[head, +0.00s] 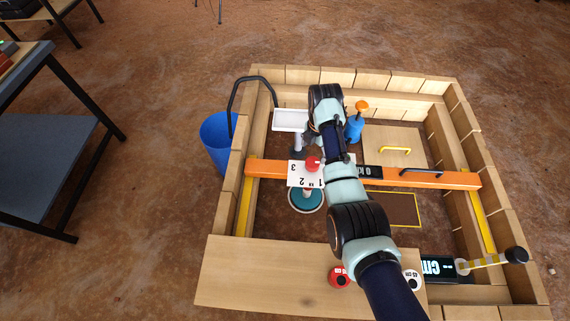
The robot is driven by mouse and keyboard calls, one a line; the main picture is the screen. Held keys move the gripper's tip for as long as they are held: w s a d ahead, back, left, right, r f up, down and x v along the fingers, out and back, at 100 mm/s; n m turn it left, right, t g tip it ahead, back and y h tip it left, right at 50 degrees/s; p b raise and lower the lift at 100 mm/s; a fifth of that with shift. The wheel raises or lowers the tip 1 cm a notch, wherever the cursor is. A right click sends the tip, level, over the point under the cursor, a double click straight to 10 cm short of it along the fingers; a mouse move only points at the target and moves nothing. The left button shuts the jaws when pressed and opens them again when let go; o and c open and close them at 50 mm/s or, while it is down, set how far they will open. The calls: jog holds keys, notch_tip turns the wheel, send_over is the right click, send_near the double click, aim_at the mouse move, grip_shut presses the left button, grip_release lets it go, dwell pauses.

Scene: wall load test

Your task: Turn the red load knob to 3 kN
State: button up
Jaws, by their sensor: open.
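The red load knob (313,163) sits on a white dial plate (295,178) marked 1, 2 and 3, fixed on the orange beam (268,169). Its pointer direction is too small to read surely. A black display (373,171) beside the plate, partly behind my arm, appears to read 0 kN. My gripper (308,153) is just beyond the knob in the head view, close to it and partly hidden by my arm. It is open and holds nothing that I can see. I cannot tell whether it touches the knob.
Wooden block walls (255,112) enclose the area. A white tray (290,120), a blue bottle-like thing with an orange top (356,120) and a teal disc (306,198) are near my arm. A red ball-like marker (339,277) lies on the front board (250,275). A blue bucket (216,140) stands outside left.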

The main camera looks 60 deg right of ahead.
aim_at(313, 162)
jog(key=shift+s+f+b, duration=0.1)
jog(key=shift+f+b, duration=0.2)
jog(key=shift+f, duration=0.1)
notch_tip(313, 162, down, 7)
jog(key=b, duration=0.4)
jog(key=shift+f, duration=0.1)
jog(key=c, duration=1.2)
